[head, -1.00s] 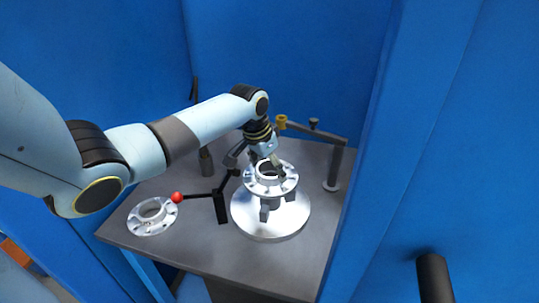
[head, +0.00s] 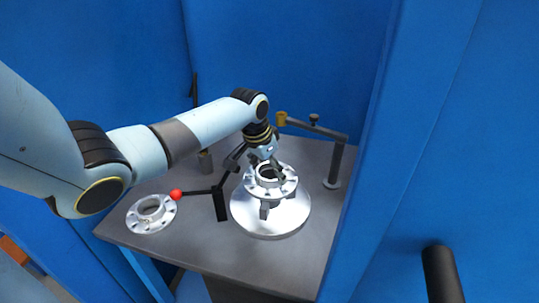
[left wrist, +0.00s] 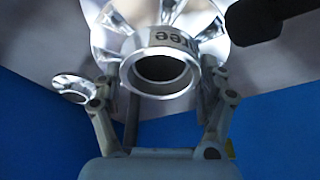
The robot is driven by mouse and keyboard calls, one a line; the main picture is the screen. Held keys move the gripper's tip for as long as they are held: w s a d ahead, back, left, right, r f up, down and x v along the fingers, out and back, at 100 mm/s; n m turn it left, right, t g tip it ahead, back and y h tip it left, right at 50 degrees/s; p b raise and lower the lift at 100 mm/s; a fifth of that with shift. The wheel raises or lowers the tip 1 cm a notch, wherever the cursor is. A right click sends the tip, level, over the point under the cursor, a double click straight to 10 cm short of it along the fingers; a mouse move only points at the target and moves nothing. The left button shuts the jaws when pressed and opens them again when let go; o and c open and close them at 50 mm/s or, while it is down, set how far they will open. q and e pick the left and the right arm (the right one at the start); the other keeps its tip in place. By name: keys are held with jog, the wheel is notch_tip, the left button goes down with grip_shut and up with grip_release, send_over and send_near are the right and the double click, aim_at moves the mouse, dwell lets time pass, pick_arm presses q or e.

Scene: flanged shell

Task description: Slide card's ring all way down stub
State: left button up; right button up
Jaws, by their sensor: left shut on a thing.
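A silver flanged part with a raised round collar (head: 270,184) sits over the jaws of a round silver chuck (head: 246,215) on the grey table. In the left wrist view its open collar (left wrist: 160,91) faces the camera. I cannot make out a separate stub. My right gripper is not in view.
Another silver flange (head: 135,222) lies at the table's left. A dark lever with a red ball (head: 176,195) stands beside the chuck. A post with a swing arm (head: 337,165) stands at the right. Blue walls close off the back and sides.

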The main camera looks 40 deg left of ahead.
aim_at(269, 177)
pick_arm(q)
jog(key=shift+s+b+x, duration=0.15)
jog(key=shift+b+x, duration=0.4)
jog(key=shift+x, duration=0.25)
jog(key=shift+s+b+x, duration=0.2)
jog(key=shift+b+x, duration=0.35)
jog(key=shift+x, duration=0.2)
jog(key=o, duration=1.7)
jog(key=shift+s, duration=0.1)
jog(key=shift+s+f, duration=0.15)
jog(key=shift+f, duration=0.1)
jog(key=v, duration=1.2)
jog(key=shift+w+r, duration=0.15)
jog(key=shift+w, duration=0.1)
jog(key=shift+s, duration=0.1)
